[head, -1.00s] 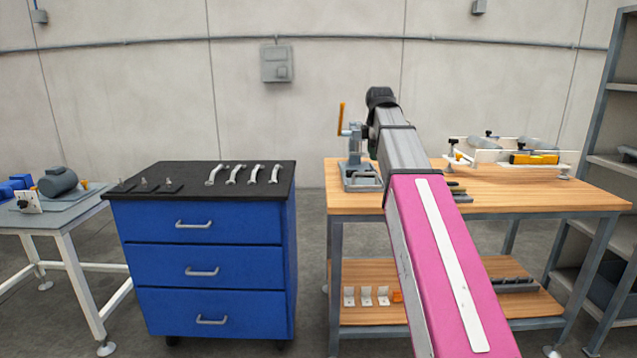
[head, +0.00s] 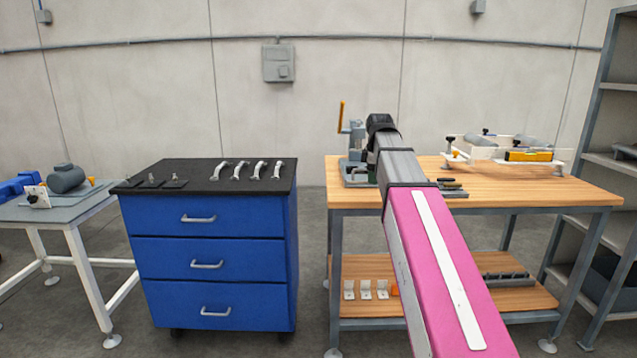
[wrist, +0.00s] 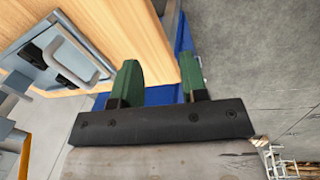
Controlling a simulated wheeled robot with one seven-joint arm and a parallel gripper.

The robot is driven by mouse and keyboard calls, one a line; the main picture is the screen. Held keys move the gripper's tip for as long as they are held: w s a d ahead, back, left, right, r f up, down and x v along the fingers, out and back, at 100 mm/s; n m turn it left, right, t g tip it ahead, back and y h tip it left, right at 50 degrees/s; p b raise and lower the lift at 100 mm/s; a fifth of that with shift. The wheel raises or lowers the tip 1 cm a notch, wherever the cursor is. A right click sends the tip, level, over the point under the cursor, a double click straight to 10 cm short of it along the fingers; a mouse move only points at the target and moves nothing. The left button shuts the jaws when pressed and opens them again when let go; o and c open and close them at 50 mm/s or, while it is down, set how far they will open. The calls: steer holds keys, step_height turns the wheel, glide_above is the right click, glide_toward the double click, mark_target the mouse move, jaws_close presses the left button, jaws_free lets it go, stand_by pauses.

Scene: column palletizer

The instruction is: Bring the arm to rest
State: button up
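My arm, with a pink link and grey forearm, reaches forward over the wooden workbench (head: 540,197) in the head view. My gripper is hidden behind the arm there. In the wrist view my gripper (wrist: 162,75) shows two green fingers set well apart with nothing between them. Past the fingers lie the edge of the wooden bench top (wrist: 125,35), a strip of blue and the grey floor. A grey metal fixture with a handle (wrist: 75,55) is on the bench to the left of the fingers, apart from them.
A blue drawer cabinet (head: 210,265) with several handles on top stands left of the bench. A grey table (head: 60,210) with a motor is at far left. A tray fixture (head: 500,155) sits on the bench's right side. Shelving (head: 605,150) stands at far right.

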steer(key=s+f+m, duration=0.5)
steer(key=s+f, duration=0.2)
steer(key=f, duration=0.6)
steer(key=s+f+m+g, duration=0.1)
steer(key=s+f+m, duration=0.4)
steer(key=f, duration=0.8)
steer(key=s+f+m+g, duration=0.1)
steer(key=s+f+m, duration=0.4)
steer(key=f, duration=0.9)
steer(key=s, duration=0.3)
steer(key=shift+s+d+m, duration=0.15)
steer(key=shift+s+m, duration=0.15)
steer(key=shift+s, duration=0.1)
